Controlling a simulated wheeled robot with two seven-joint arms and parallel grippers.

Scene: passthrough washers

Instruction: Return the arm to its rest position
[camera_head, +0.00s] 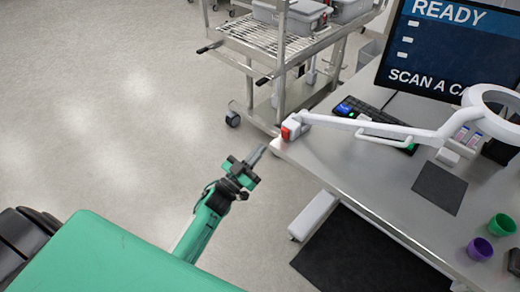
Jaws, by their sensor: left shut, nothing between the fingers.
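My left arm reaches up from the bottom of the head view, with a green forearm beside the green part of my own body. My left gripper (258,153) is shut and empty. It appears over the open floor, just left of the grey table's near left corner. A small gap shows between its tip and the table corner in the picture. My right gripper is not in view.
The grey table (330,160) holds a white lamp arm (385,128), a keyboard (375,118), a monitor (450,50), a dark mat (439,188), a green cup (502,225) and a purple cup (480,249). A metal cart (270,50) stands behind. Floor at left is clear.

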